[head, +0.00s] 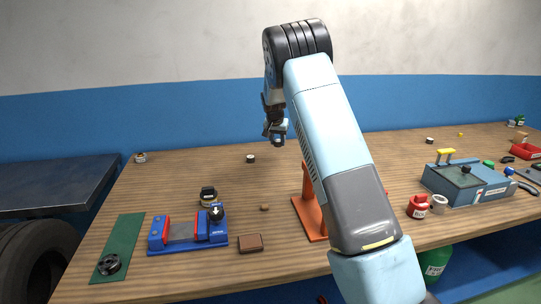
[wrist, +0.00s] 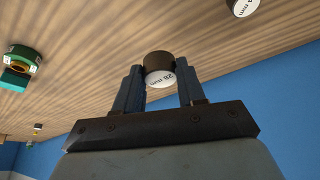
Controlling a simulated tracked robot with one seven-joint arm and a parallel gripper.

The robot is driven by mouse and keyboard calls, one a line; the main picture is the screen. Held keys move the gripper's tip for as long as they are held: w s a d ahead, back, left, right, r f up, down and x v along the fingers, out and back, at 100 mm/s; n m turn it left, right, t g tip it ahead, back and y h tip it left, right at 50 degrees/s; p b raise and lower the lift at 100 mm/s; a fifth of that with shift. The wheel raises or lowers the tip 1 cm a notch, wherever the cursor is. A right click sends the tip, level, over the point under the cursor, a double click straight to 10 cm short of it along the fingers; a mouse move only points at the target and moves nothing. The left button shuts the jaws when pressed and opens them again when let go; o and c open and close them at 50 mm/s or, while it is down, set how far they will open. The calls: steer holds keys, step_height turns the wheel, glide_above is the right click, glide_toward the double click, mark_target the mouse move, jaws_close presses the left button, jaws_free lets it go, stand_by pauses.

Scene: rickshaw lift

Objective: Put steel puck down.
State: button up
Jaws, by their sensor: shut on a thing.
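My gripper (head: 275,130) is raised above the wooden workbench (head: 340,158), in the upper middle of the head view. In the wrist view my gripper (wrist: 158,90) is shut on the steel puck (wrist: 158,62), a short dark cylinder with a white face marked "28 mm". The puck sits between the two fingertips, with bench wood showing behind it. In the head view the puck (head: 278,141) is small and partly hidden by the fingers.
A similar dark puck (head: 250,158) stands on the bench. A blue vise (head: 187,233), a green mat (head: 122,240), a brown block (head: 250,243) and an orange stand (head: 308,205) are nearer. A blue machine (head: 490,188) is right. Bare wood lies left of centre.

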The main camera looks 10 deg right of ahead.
glide_above(272, 159)
steer(key=s, duration=0.1)
steer(key=f, duration=0.6)
steer(key=shift+a+f, duration=0.15)
steer(key=shift+a, duration=0.05)
step_height(272, 159, down, 3)
steer(key=shift+r, duration=0.1)
steer(key=o, duration=1.2)
